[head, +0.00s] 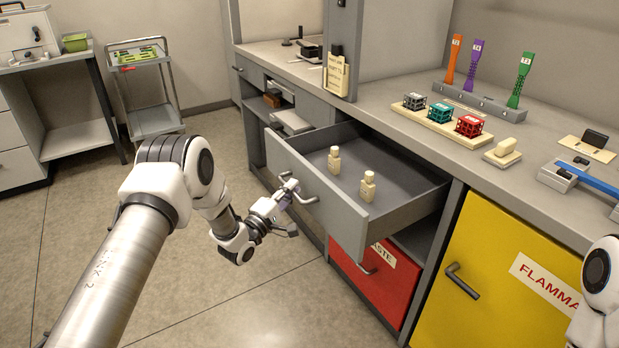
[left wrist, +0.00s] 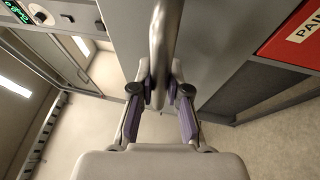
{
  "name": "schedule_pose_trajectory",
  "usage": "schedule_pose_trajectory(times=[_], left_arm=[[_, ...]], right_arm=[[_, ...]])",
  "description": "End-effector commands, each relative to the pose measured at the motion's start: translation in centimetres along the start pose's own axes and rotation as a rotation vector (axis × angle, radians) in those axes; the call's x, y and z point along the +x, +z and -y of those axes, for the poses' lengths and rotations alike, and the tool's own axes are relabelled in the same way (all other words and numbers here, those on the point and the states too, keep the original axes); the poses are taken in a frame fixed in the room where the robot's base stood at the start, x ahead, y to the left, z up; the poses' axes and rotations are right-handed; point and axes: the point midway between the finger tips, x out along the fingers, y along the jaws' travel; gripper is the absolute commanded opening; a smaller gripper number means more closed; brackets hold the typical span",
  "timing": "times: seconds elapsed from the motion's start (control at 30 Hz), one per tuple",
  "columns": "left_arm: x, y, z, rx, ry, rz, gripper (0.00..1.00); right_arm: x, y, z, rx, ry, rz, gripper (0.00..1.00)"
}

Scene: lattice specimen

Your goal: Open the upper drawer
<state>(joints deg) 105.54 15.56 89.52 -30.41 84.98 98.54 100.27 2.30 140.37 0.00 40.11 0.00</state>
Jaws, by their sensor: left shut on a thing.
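The grey upper drawer (head: 325,192) is pulled out from the bench in the head view. Two small cream bottles (head: 334,160) (head: 368,186) stand upright inside it. My left gripper (head: 291,190) is at the drawer's front, shut on the bar handle (head: 306,199). In the left wrist view the handle (left wrist: 163,45) runs between the two fingers (left wrist: 160,95). Part of the handle is hidden by the fingers. My right gripper is not in view; only a piece of my right arm shows at the lower right edge of the head view.
A red waste drawer (head: 375,285) lies below, with a yellow cabinet (head: 490,280) to its right. The bench top (head: 390,92) holds lattice cubes (head: 440,111), coloured specimens (head: 476,66) and a blue-handled tool (head: 590,181). The floor (head: 285,310) in front is clear.

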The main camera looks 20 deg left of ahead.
Motion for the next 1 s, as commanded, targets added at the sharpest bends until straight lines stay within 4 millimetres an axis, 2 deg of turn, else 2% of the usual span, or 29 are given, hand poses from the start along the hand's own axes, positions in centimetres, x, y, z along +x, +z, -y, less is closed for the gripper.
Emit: schedule_pose_trajectory(times=[0.1, 0.3, 0.77, 0.8, 0.87, 1.0], left_arm=[[-1.9, -0.8, -0.5, -0.002, -0.003, -0.002, 0.00], [-3.9, -1.6, -0.8, -0.001, -0.002, 0.000, 0.00], [-4.5, -1.8, -0.8, 0.000, -0.002, 0.001, 0.00], [-4.5, -1.8, -0.8, 0.000, -0.002, 0.001, 0.18], [-4.5, -1.8, -0.8, 0.000, -0.002, 0.001, 0.40], [-4.5, -1.8, -0.9, 0.000, -0.001, 0.001, 0.41]], right_arm=[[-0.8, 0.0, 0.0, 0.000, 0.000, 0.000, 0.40], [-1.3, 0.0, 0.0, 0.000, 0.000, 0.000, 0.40], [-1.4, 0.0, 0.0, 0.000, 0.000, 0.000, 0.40], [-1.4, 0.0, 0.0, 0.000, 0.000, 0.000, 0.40], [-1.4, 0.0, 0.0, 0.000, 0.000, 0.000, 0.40], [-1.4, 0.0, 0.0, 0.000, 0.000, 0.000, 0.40]])
